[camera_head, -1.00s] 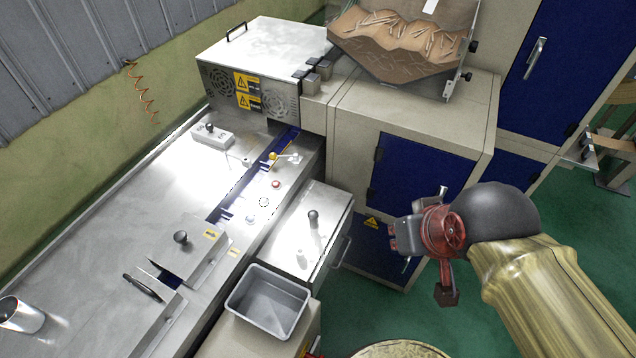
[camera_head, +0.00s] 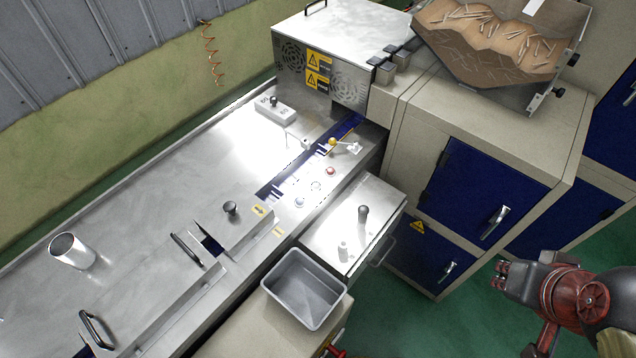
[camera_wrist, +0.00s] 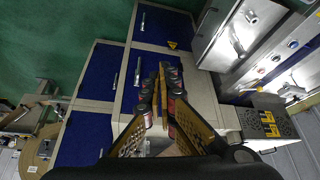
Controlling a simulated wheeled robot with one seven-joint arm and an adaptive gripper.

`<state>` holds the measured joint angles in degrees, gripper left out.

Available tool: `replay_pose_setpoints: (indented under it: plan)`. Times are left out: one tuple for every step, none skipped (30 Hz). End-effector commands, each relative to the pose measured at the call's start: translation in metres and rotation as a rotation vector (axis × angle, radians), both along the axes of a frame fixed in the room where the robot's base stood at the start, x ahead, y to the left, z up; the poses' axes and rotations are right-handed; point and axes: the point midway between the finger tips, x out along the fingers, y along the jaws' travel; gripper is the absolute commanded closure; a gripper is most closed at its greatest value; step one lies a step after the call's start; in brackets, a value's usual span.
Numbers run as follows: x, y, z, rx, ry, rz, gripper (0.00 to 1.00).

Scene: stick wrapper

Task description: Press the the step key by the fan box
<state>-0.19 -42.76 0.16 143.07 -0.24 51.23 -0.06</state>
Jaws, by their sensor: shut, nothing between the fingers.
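The fan box (camera_head: 290,55), a metal box with round fan grilles and yellow warning labels, stands at the far end of the steel worktop; it also shows in the wrist view (camera_wrist: 266,125). Near it are a small pale block with a black knob (camera_head: 275,109), a yellow-ball lever (camera_head: 332,142), a red button (camera_head: 330,171) and a blue button (camera_head: 299,202). I cannot tell which of these is the step key.
A beige cabinet with blue doors (camera_head: 488,180) stands between my gripper and the worktop (camera_head: 165,190). A tray of sticks (camera_head: 480,40) sits above it. Green floor lies below my gripper.

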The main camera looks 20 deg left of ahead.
Motion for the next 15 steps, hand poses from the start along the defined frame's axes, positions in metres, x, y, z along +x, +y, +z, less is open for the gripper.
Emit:
replay_pose_setpoints:
  plan:
    - [0.005,0.001,0.002,-0.008,-0.002,0.011,1.0]
    - [0.01,0.001,0.004,-0.017,-0.006,0.023,1.0]
    - [0.019,0.002,0.006,-0.033,-0.009,0.041,1.0]
    - [0.028,0.003,0.009,-0.048,-0.016,0.06,1.0]
    - [0.038,0.005,0.011,-0.066,-0.023,0.083,1.0]
    - [0.053,0.008,0.014,-0.092,-0.034,0.118,1.0]
    - [0.066,0.011,0.018,-0.113,-0.046,0.148,1.0]
    - [0.08,0.016,0.019,-0.136,-0.056,0.182,1.0]
    - [0.099,0.023,0.022,-0.166,-0.073,0.232,1.0]
    - [0.113,0.03,0.023,-0.188,-0.087,0.27,1.0]
    - [0.126,0.038,0.024,-0.209,-0.1,0.308,1.0]
    - [0.144,0.049,0.024,-0.235,-0.12,0.361,1.0]
    - [0.156,0.058,0.024,-0.253,-0.135,0.402,1.0]
    - [0.168,0.068,0.023,-0.271,-0.149,0.442,1.0]
    - [0.183,0.083,0.022,-0.291,-0.168,0.497,1.0]
